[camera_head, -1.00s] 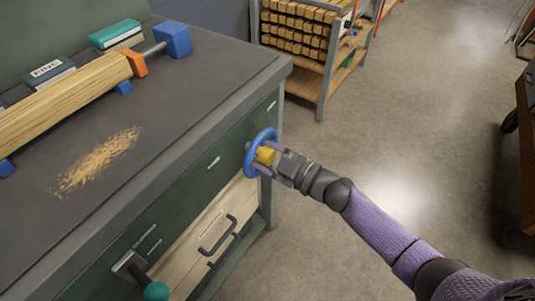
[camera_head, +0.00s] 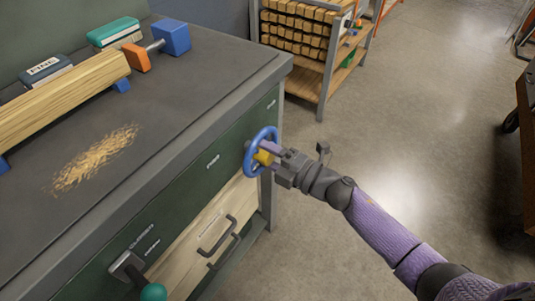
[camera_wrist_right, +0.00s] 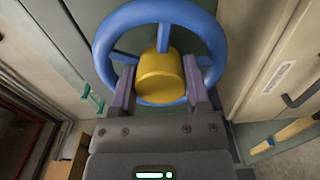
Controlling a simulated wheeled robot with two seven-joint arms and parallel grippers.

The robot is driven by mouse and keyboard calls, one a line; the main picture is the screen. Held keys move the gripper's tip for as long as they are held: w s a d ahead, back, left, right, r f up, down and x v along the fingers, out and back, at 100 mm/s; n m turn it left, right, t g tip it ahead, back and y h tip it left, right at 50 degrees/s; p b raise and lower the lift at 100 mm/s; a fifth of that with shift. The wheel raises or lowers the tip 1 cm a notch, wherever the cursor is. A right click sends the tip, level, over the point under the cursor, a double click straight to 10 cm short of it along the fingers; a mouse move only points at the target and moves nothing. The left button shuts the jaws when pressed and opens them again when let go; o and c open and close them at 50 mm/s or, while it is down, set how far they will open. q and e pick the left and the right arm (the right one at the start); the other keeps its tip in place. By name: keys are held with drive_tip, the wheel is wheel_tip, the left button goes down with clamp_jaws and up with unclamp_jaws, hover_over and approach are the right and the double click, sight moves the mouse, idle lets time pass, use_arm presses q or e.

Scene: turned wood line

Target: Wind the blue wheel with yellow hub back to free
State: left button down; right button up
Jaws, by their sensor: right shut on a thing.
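The blue wheel with yellow hub (camera_head: 273,131) is mounted on the green front of the bench, near its right end. In the right wrist view the blue rim (camera_wrist_right: 101,45) fills the upper middle, with the yellow hub (camera_wrist_right: 161,76) at its centre. My right gripper (camera_head: 268,156) is shut on the hub, one finger on each side of it; it also shows in the right wrist view (camera_wrist_right: 159,92). My left gripper is not in view.
A wooden bar (camera_head: 65,94) lies on the bench top by an orange block (camera_head: 137,56) and a blue block (camera_head: 173,38). Sawdust (camera_head: 95,158) lies in front. A lever with a teal knob (camera_head: 153,292) and drawer handles project from the front.

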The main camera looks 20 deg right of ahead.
drive_tip(key=n+b, duration=0.1)
drive_tip(key=n, duration=0.2)
drive_tip(key=shift+f+n, duration=0.15)
drive_tip(key=shift+n, duration=0.15)
drive_tip(key=n+b, duration=0.1)
drive_tip(key=n, duration=0.2)
drive_tip(key=shift+n, duration=0.3)
drive_tip(key=n+b, duration=0.1)
drive_tip(key=n, duration=0.2)
drive_tip(key=shift+n, duration=0.4)
drive_tip(key=shift+n+b, duration=0.5)
drive_tip(key=shift+n, duration=0.4)
drive_tip(key=n+b, duration=0.1)
drive_tip(key=n, duration=0.1)
drive_tip(key=shift+n, duration=0.3)
drive_tip(key=n+b, duration=0.1)
drive_tip(key=n, duration=0.2)
drive_tip(key=shift+a+n+b, duration=0.1)
drive_tip(key=shift+n+b, duration=0.35)
drive_tip(key=shift+n, duration=0.45)
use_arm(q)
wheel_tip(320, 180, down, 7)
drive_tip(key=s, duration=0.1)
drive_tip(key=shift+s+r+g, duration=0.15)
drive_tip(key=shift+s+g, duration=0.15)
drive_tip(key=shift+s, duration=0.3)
use_arm(e)
drive_tip(key=shift+n, duration=0.4)
